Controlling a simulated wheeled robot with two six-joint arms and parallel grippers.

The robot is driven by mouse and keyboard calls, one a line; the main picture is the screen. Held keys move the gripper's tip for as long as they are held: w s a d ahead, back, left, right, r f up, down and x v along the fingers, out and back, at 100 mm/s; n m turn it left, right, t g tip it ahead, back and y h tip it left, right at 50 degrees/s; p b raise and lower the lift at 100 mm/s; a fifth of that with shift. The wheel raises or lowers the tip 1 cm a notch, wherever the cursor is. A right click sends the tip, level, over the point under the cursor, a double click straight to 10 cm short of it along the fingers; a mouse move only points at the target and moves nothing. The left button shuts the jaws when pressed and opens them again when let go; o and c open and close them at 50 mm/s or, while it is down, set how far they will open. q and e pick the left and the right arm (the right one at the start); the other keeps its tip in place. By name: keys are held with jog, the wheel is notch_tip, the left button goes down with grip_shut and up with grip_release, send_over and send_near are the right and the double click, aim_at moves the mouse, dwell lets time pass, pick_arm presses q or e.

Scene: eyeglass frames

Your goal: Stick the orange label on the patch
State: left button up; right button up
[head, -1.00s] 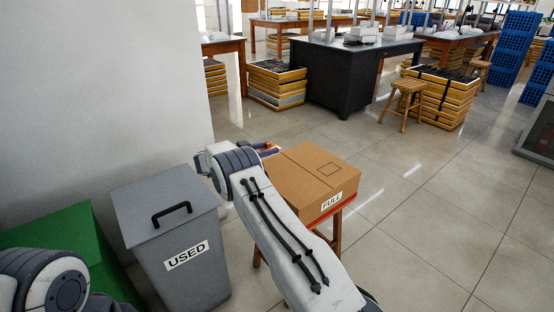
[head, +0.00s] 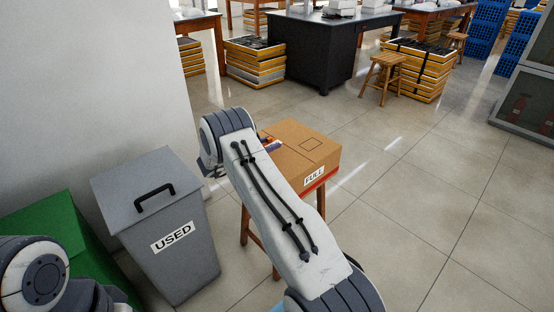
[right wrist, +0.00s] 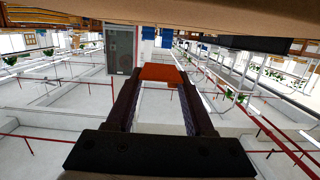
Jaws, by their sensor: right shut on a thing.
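A closed brown cardboard box (head: 285,139) marked FULL stands on a wooden stool. The patch (head: 310,144) is a dark outlined square on its top, toward the right, and looks bare. My right gripper (head: 271,144) is at the box's left side, largely hidden behind my arm. In the right wrist view, its two dark fingers (right wrist: 163,86) are shut on the orange label (right wrist: 163,74), held at the tips. The brown surface along the top of that view (right wrist: 200,15) looks like the box. My left gripper is out of view; only part of that arm shows.
A grey lidded bin (head: 165,235) marked USED stands left of the stool, with a green container (head: 55,245) beside it by the wall. Dark desk (head: 320,55), wooden stool (head: 384,78) and stacked crates (head: 254,64) stand farther back. Floor right of the box is clear.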

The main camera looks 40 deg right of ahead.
aim_at(277, 160)
jog(key=s+f, duration=0.1)
jog(key=s+d+f, duration=0.1)
jog(key=s, duration=0.1)
jog(key=shift+d, duration=0.2)
jog(key=shift+f, duration=1.85)
jog(key=o, duration=1.3)
jog(key=shift+b, duration=0.3)
jog(key=shift+f, duration=0.2)
jog(key=a, duration=0.7)
jog(key=s+a+r, duration=0.1)
jog(key=a, duration=0.2)
jog(key=shift+a+p, duration=0.25)
jog(key=shift+p, duration=0.1)
